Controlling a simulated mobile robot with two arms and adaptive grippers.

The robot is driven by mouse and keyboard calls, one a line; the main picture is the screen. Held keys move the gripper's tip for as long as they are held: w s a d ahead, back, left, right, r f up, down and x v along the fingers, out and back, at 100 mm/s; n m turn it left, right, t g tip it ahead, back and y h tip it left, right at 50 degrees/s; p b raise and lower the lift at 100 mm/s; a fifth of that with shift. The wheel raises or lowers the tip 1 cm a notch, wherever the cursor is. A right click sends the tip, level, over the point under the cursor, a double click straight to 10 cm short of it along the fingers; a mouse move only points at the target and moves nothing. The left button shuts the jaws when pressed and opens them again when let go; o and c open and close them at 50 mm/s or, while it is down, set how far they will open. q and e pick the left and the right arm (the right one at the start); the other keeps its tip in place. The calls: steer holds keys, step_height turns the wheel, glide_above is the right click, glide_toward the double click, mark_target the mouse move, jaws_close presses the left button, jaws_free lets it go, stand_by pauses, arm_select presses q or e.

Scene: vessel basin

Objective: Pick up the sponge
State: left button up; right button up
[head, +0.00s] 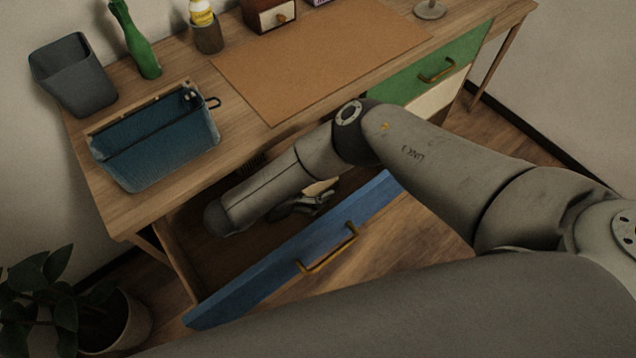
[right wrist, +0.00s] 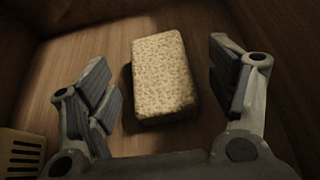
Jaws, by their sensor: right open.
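The sponge (right wrist: 163,78) is a pale, speckled, tan block lying on the wooden floor of the open drawer. In the right wrist view it lies between and a little beyond the fingers of my right gripper (right wrist: 165,98), which is open and empty, with gaps on both sides. In the head view my right gripper (head: 308,204) is down inside the blue-fronted drawer (head: 300,255), partly hidden by my forearm. A small beige patch beside it there is probably the sponge, mostly covered. My left gripper is not in view.
A slotted tan object (right wrist: 22,153) lies in the drawer at lower left of the right wrist view. On the desk (head: 165,195) stand a blue basin (head: 160,150), a grey bin (head: 75,75) and a green bottle (head: 137,40). A brown mat (head: 320,60) lies flat. A potted plant (head: 110,325) stands on the floor.

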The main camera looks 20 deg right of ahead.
steer(key=shift+x, duration=0.8)
steer(key=c, duration=0.8)
steer(key=shift+r, duration=0.5)
step_height(320, 180, up, 7)
steer(key=p, duration=0.3)
steer(key=shift+w+a, duration=0.1)
steer(key=shift+r+p, duration=0.4)
steer(key=shift+r, duration=4.6)
